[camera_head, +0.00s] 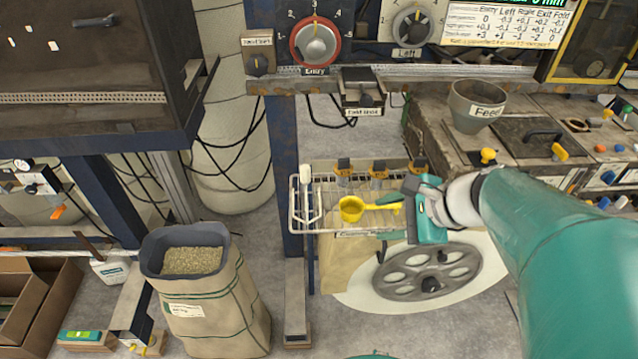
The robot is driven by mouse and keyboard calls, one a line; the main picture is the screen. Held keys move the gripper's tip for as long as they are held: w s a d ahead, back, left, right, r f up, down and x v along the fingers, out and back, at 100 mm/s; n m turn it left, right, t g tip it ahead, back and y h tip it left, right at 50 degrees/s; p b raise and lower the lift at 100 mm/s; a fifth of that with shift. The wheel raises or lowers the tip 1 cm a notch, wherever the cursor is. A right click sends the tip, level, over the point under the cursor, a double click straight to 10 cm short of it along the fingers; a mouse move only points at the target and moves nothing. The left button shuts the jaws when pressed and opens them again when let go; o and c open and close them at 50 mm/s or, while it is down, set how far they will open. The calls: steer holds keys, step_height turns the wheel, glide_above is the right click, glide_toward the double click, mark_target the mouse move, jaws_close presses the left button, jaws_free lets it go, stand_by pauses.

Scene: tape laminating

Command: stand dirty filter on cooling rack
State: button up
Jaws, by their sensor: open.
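The wire cooling rack (328,188) sticks out from the post at the middle of the view, with a partly hidden label on its front edge. A yellow piece with a round, cup-like head (352,209) and a handle to the right is at the rack. It looks like the filter, but I cannot tell its dirt or whether it stands or lies. My gripper (402,205) is at the rack's right side, its jaws open around or beside the handle end. My gripper's body hides the contact there.
Orange-brown clips (378,172) line the rack's back edge. A spoked handwheel (428,270) sits below right. A grey feed cup (476,105) stands on the bench at right. An open sack of granules (205,290) stands on the floor at left.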

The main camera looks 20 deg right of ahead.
steer(key=s+a+r+n+h, duration=0.1)
steer(key=a+n, duration=0.4)
steer(key=n, duration=0.5)
steer(key=s+a+r+n+g+h, duration=0.1)
steer(key=a+r+n+h, duration=0.2)
steer(key=a+n, duration=0.3)
steer(key=n+h, duration=0.1)
steer(key=n, duration=0.3)
steer(key=shift+s+a+r+g, duration=0.15)
steer(key=shift+s+r+g, duration=0.15)
steer(key=shift+s, duration=0.1)
